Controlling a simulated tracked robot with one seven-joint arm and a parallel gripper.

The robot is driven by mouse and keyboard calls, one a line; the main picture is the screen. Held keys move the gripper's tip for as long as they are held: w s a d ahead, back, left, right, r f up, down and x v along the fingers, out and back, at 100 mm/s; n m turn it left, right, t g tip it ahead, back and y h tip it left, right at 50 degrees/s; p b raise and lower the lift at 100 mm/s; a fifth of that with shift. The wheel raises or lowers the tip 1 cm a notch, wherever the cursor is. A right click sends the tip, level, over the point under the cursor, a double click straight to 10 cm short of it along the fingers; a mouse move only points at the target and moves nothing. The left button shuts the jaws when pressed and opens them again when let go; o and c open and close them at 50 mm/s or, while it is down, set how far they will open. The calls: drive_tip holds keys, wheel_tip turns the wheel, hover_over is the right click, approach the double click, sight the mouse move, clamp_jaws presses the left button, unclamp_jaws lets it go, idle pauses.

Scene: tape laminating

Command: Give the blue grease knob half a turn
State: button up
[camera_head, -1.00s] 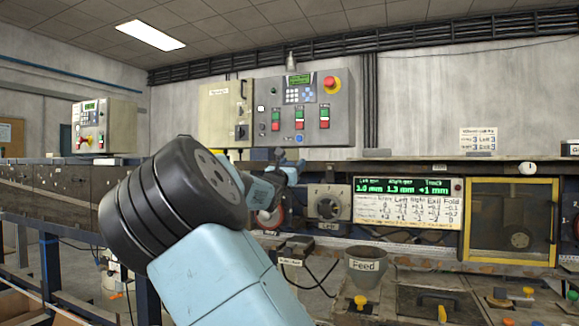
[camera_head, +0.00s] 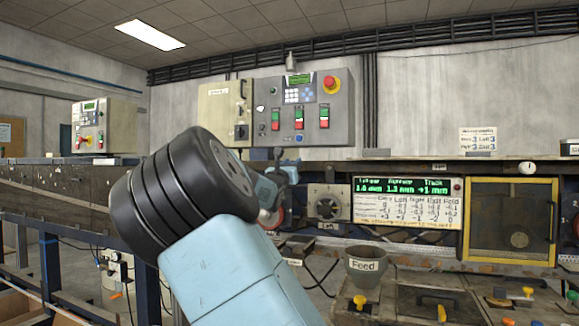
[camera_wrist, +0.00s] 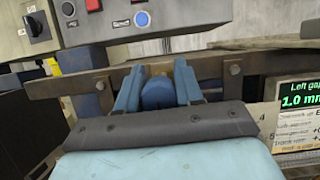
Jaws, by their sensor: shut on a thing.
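The blue grease knob (camera_wrist: 157,94) shows in the middle of the wrist view, between the two blue fingers of my gripper (camera_wrist: 157,82). The gripper is shut on it, one finger on each side. The dark front edge of my gripper covers the near end of the knob. In the head view my gripper (camera_head: 280,160) is small, in front of the machine's long rail and below the grey control box. My own arm hides much of that area, and I cannot make out the knob there.
A grey control box (camera_head: 335,112) with a red stop button hangs above the rail. A green display (camera_head: 405,186), a yellow-framed window (camera_head: 511,220) and a Feed funnel (camera_head: 366,266) stand to the right. In the wrist view a rail (camera_wrist: 75,84) runs close behind my fingers.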

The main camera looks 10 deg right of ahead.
drive_tip(key=shift+a+n+t+y, duration=0.15)
drive_tip(key=shift+n+t+y, duration=0.25)
drive_tip(key=shift+n, duration=0.7)
drive_tip(key=o, duration=0.8)
drive_tip(key=shift+w, duration=0.1)
drive_tip(key=shift+o, duration=0.9)
drive_tip(key=v, duration=1.4)
